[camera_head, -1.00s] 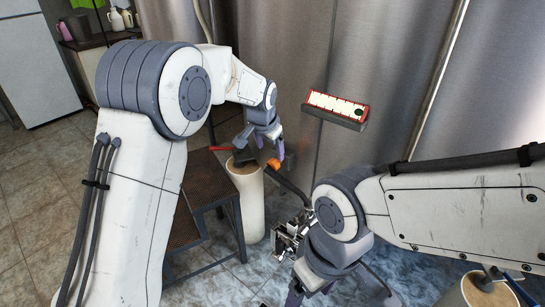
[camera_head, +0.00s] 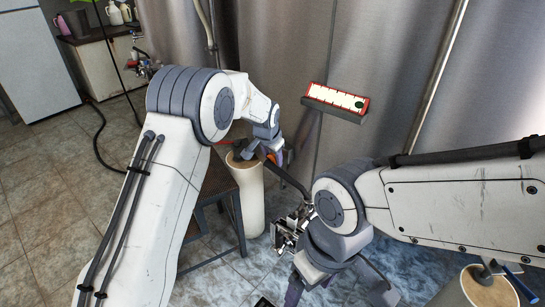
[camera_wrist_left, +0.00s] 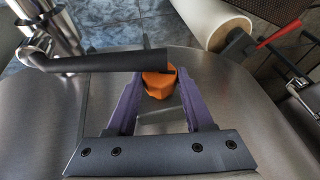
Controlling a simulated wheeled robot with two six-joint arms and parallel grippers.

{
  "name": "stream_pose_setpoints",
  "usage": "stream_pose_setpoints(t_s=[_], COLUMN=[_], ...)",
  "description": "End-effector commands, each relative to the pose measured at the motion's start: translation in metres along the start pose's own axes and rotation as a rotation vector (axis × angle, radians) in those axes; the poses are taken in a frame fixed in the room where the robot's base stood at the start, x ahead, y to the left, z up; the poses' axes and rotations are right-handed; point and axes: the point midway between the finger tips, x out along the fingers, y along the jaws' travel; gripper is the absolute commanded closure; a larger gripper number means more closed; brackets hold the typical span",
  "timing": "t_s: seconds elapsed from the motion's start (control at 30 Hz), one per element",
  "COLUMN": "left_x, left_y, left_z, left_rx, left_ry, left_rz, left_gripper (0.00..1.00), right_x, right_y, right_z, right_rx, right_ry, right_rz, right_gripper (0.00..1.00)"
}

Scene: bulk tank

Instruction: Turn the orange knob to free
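The orange knob (camera_wrist_left: 158,84) is in the middle of the left wrist view, with a black bar crossing beside its top. My left gripper (camera_wrist_left: 158,88) is open, with one purple finger on each side of the knob. A gap shows along part of the right finger; whether either fingertip touches the knob I cannot tell. In the head view my left gripper (camera_head: 268,150) is at the tank's front and mostly hides the knob (camera_head: 271,158). My right gripper (camera_head: 320,285) is low in the head view, partly hidden by its own wrist; its opening is unclear.
The steel tank (camera_head: 270,60) fills the back, with a red-framed gauge (camera_head: 335,101) on it. A pale cylinder (camera_head: 247,205) stands below my left gripper, beside a step (camera_head: 216,180). A metal fitting (camera_head: 288,232) is near my right wrist. Tiled floor is free at left.

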Motion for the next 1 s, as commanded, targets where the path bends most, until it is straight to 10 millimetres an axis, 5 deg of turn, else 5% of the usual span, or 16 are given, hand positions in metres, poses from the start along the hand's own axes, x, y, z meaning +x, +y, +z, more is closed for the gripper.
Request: stream_pose_setpoints(t_s=[0.03,0.1,0.13,0.5,1.0], left_x=[0.0,0.0,0.0,-0.003,0.0], left_y=[0.0,0.0,0.0,-0.005,-0.004], left_z=[0.0,0.0,0.0,0.0,0.001], left_rx=[0.0,0.0,0.0,-0.054,-0.095], left_ry=[0.0,0.0,0.0,-0.012,-0.01], left_rz=[0.0,0.0,0.0,0.118,0.231], left_gripper=[0.72,0.99,1.0,1.0,1.0], right_x=[0.0,0.0,0.0,-0.033,-0.029], right_y=[0.0,0.0,0.0,-0.002,-0.002], right_z=[0.0,0.0,0.0,-0.002,-0.002], right_rx=[0.0,0.0,0.0,0.0,0.0], right_ry=[0.0,0.0,0.0,0.0,0.0], right_rz=[0.0,0.0,0.0,0.0,0.0], right_gripper=[0.18,0.18,0.18,0.18,0.18])
